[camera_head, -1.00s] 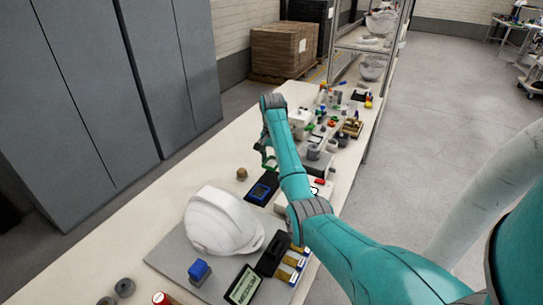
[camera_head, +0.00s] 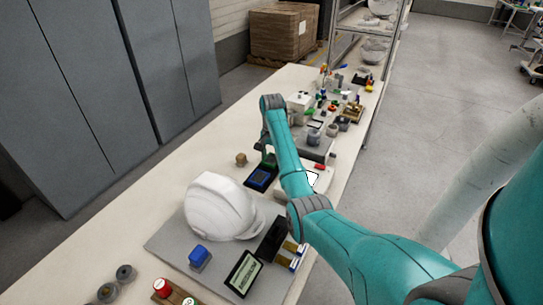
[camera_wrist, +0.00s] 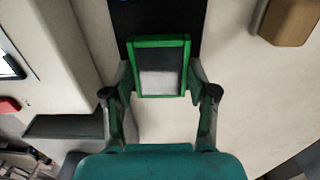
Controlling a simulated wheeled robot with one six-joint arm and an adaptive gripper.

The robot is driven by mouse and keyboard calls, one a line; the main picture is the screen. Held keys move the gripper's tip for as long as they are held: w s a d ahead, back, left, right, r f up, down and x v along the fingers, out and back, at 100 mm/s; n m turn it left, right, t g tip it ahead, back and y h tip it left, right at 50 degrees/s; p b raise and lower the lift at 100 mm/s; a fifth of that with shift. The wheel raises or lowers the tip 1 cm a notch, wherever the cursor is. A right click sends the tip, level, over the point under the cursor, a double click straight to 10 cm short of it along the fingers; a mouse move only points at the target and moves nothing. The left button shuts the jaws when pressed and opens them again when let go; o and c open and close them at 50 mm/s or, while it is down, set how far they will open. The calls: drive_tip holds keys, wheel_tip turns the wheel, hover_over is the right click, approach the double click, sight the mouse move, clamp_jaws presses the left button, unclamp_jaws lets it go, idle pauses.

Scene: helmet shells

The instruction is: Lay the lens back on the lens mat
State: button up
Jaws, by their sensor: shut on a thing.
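My gripper (camera_wrist: 160,98) is shut on the lens (camera_wrist: 160,82), a dark rectangular pane in a green frame with a pale patch on its lower part. Its fingers grip the frame from both sides. In the head view the gripper (camera_head: 267,152) and the green frame (camera_head: 268,160) show small, at the far edge of a dark mat (camera_head: 254,188) bearing a blue rectangle, which looks like the lens mat. In the wrist view a black surface (camera_wrist: 180,20) lies just beyond the lens. I cannot tell whether the lens touches it.
A white helmet shell (camera_head: 220,208) stands on a grey board (camera_head: 170,243) in front of the mat. A small brown block (camera_head: 241,159) sits left of the mat, also in the wrist view (camera_wrist: 289,20). Several small items crowd the table's far end.

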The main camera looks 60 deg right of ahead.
drive_tip(key=shift+f, duration=0.45)
idle(0.3)
drive_tip(key=o, duration=1.2)
drive_tip(key=shift+o, duration=0.2)
